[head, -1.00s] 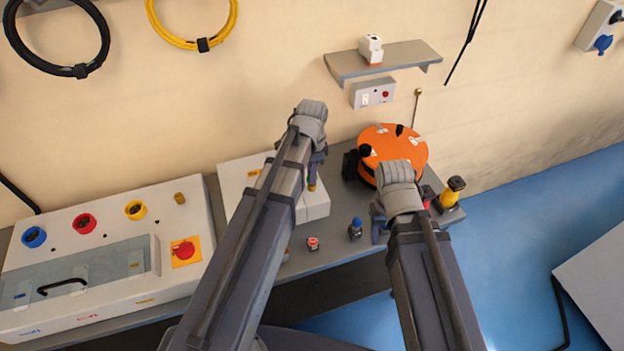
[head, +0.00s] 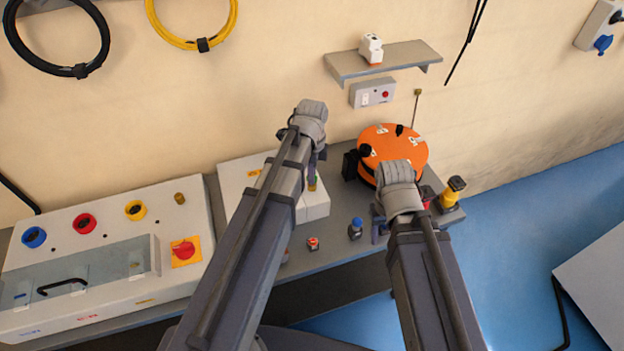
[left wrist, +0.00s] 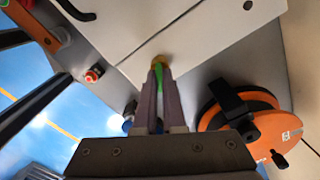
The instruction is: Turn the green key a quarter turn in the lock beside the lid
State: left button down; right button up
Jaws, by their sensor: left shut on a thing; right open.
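In the left wrist view, the green key (left wrist: 159,74) is between the fingertips of my left gripper (left wrist: 157,78), which is shut on it. The key's far end meets a brass-yellow lock (left wrist: 157,60) at the edge of the white box (left wrist: 135,25). Whether it is fully seated, and its exact angle, I cannot tell. In the head view, my left arm covers much of the white box (head: 318,207), and my left gripper (head: 313,178) is mostly hidden behind its wrist. My right gripper (head: 379,226) is open, low over the bench's right part, largely hidden by its own wrist.
An orange reel (head: 385,145) stands behind my right wrist, with a yellow-and-black object (head: 453,190) to its right. A blue-topped item (head: 355,229) and a small red one (head: 313,243) stand on the bench between my arms. A control panel (head: 110,225) fills the left.

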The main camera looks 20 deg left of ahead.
pick_arm(q)
jog(key=m, duration=0.5)
jog(key=shift+m, duration=0.3)
jog(key=shift+m, duration=0.8)
jog(key=m, duration=0.4)
jog(key=shift+m, duration=1.1)
jog(key=c, duration=0.9)
grip_release()
jog(key=shift+r, duration=0.1)
